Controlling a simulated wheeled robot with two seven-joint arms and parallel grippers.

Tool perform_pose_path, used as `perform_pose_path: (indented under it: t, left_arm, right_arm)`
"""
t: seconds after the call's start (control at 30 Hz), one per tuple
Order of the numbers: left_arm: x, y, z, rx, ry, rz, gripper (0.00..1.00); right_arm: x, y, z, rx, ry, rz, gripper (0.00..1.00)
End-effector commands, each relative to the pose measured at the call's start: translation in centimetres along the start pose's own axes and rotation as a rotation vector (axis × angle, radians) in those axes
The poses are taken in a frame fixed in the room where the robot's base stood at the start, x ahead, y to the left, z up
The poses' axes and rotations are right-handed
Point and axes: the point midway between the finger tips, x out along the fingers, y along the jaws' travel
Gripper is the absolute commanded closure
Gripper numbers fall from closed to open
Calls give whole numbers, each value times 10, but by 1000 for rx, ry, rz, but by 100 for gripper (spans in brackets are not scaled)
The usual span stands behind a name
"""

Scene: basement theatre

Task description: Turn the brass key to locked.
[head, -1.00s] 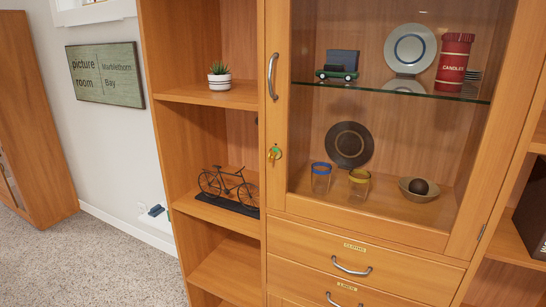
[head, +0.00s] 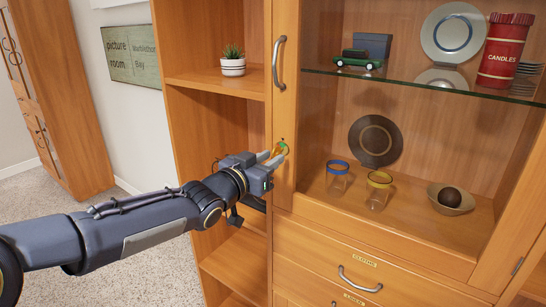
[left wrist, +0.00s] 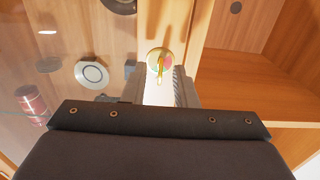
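The brass key (head: 279,148) sits in the lock on the door's left stile, below the long door handle; a small green mark shows at its top. In the left wrist view the key (left wrist: 160,68) stands out from a round brass plate. My left gripper (head: 271,158) is at the key, its two fingers apart on either side of it. My right gripper is in neither view.
The cabinet door has a curved metal handle (head: 278,62) above the lock and glass to the right. Glasses, plates and a candle tin (head: 503,50) stand behind it. Open shelves with a potted plant (head: 232,62) are on the left. Drawers (head: 335,262) lie below.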

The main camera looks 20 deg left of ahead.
Motion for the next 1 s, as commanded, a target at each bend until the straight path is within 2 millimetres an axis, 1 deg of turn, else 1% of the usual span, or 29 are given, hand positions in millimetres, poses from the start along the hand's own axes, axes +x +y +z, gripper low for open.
perform_pose_path:
  t: [0.03,0.17,0.43,0.47,0.6,0.67,1.0]
  left_arm:
    - [7,0,-1,0,-1,0,74]
    - [15,0,0,0,-1,-2,74]
    - [17,-1,0,1,0,-2,74]
    - [17,-1,0,1,0,-3,76]
    - [17,-1,0,1,0,-3,94]
    - [17,-1,0,1,0,-3,100]
    - [17,-1,0,17,0,-3,100]
  right_arm:
    - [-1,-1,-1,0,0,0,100]
    - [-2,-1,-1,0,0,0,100]
    - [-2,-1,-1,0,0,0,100]
    - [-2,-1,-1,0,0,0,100]
    - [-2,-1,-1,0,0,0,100]
    - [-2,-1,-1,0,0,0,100]
    - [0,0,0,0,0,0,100]
